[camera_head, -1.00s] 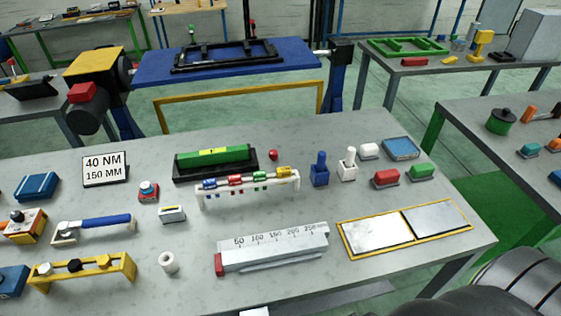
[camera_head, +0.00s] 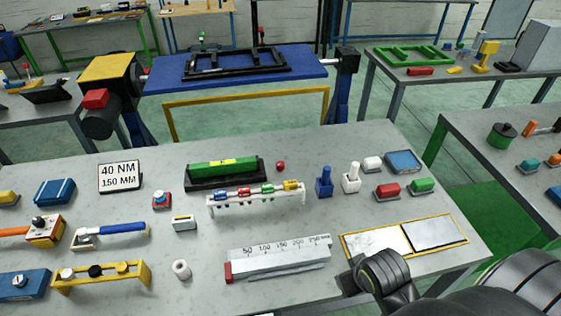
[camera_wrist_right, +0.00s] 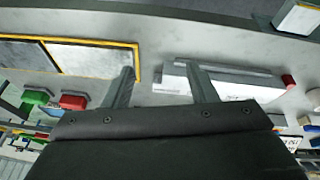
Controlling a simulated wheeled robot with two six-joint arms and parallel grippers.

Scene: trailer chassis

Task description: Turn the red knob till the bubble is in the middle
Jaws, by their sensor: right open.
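A green spirit level (camera_head: 222,170) with a yellow vial window lies in a black base at the back of the near table. A small dark mark shows in the window, but it is too small to tell where the bubble sits. The small red knob (camera_head: 280,166) is just right of the base. My right gripper (camera_wrist_right: 159,68) is open and empty in the right wrist view, with its fingers apart above the table. It is at the front right, well away from the knob. My left gripper is not in view.
A rack of coloured pieces (camera_head: 256,198) stands in front of the level. A grey ruler block (camera_head: 278,262) and a yellow-framed tray (camera_head: 350,251) lie near the right arm. Blue and white upright pieces stand right of the knob.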

